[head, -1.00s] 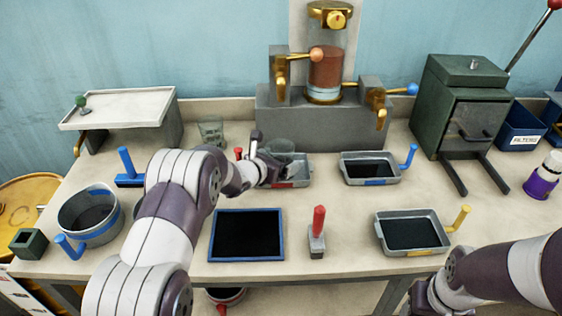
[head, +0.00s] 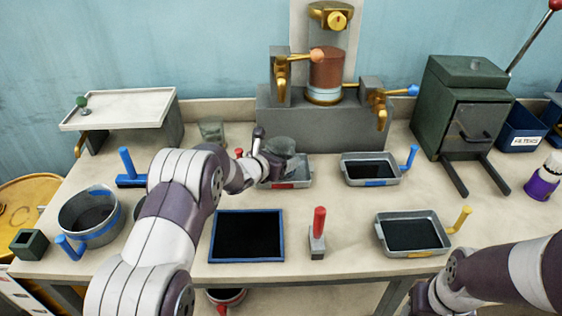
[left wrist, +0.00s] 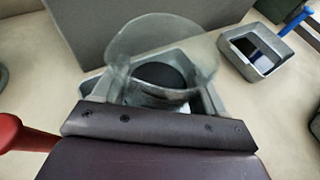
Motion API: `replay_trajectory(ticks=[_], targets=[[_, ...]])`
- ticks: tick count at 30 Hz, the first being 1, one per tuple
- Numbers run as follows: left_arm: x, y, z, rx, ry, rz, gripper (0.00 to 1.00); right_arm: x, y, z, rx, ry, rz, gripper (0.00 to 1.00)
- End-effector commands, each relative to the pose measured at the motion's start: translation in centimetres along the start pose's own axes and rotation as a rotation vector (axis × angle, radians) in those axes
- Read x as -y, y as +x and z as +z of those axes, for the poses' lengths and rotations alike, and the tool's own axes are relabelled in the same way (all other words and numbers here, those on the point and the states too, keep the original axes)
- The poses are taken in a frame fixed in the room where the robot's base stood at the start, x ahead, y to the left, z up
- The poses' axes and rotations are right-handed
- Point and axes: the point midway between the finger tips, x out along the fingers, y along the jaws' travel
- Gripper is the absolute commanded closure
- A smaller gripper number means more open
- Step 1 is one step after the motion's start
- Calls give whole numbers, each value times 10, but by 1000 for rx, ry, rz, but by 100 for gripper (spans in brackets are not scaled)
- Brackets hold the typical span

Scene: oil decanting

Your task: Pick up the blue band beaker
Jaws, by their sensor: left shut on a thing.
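My left gripper (head: 264,160) is shut on a clear glass beaker (head: 281,147) at the red-marked tray in the middle back of the table. The beaker also shows in the left wrist view (left wrist: 165,38), with its wide round rim beyond the dark gripper body (left wrist: 160,128). It looks tilted and overlaps the tray; I cannot tell its height above it. No blue band shows on it; its lower part is hidden. Another glass beaker (head: 212,131) stands farther back left. My right gripper is only partly in view at the bottom edge, its fingers hidden.
The red-marked tray (head: 297,183) is under the held beaker. A blue-handled tray (head: 347,181) and a yellow-handled tray (head: 434,251) are to the right. A grey press base (head: 262,127) stands close behind. A red-handled tool (head: 318,228) stands in front.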

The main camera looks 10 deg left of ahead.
Motion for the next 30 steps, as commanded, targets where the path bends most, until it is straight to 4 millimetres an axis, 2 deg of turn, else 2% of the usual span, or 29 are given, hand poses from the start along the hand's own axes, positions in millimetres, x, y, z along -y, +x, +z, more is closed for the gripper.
replay_trajectory(ticks=[8,24,30], targets=[[0,-12,29,3,3,1,66,0,1,0,0,0,0,42],[-7,-94,41,2,1,3,66,0,6,1,0,0,0,42],[-9,-119,44,2,1,1,66,0,7,1,0,0,0,42]])
